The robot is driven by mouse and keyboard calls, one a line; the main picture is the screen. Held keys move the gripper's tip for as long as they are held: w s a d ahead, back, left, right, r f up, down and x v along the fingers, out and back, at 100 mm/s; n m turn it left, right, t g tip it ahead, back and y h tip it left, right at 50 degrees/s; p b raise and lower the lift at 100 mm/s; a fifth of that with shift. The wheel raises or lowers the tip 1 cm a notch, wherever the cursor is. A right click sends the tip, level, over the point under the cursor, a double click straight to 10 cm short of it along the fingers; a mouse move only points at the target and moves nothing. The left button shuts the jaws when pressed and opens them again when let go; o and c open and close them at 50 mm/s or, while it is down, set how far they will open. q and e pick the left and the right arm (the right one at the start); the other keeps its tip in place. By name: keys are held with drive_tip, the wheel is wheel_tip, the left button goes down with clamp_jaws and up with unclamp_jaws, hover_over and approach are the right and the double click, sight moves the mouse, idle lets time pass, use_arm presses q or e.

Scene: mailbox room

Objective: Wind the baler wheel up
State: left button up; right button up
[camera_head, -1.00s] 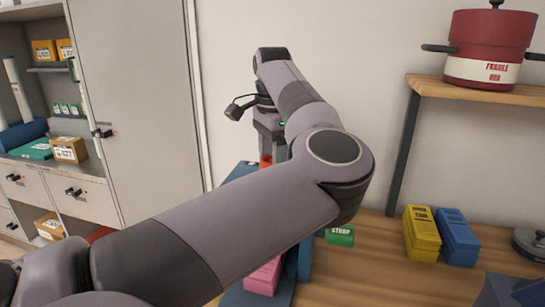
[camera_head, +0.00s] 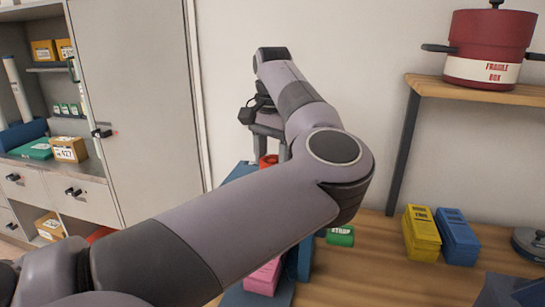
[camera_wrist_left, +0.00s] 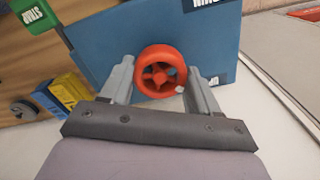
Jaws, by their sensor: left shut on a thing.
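The baler is a blue upright machine; its blue face (camera_wrist_left: 105,45) fills much of the left wrist view, and part of its blue body (camera_head: 303,262) shows behind my left arm in the head view. A red spoked wheel (camera_wrist_left: 161,72) is on that face. It shows as a small red patch (camera_head: 268,160) in the head view. My left gripper (camera_wrist_left: 157,76) is shut on the red wheel, one grey finger on each side of its rim. My left arm hides most of the baler in the head view. My right gripper is not in view.
A pink block (camera_head: 263,275) is low at the baler. A green STRAP box (camera_head: 340,236), a yellow box (camera_head: 421,233) and a blue box (camera_head: 457,237) stand on the wooden table (camera_head: 385,270). A red pot (camera_head: 489,48) is on a shelf. A grey cabinet (camera_head: 135,100) is at left.

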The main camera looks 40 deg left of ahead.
use_arm(q)
drive_tip(key=shift+a+r, duration=0.1)
drive_tip(key=o, duration=1.1)
drive_tip(key=shift+c, duration=0.2)
wheel_tip(320, 180, up, 7)
drive_tip(key=shift+r+b, duration=0.1)
drive_tip(key=shift+b, duration=0.2)
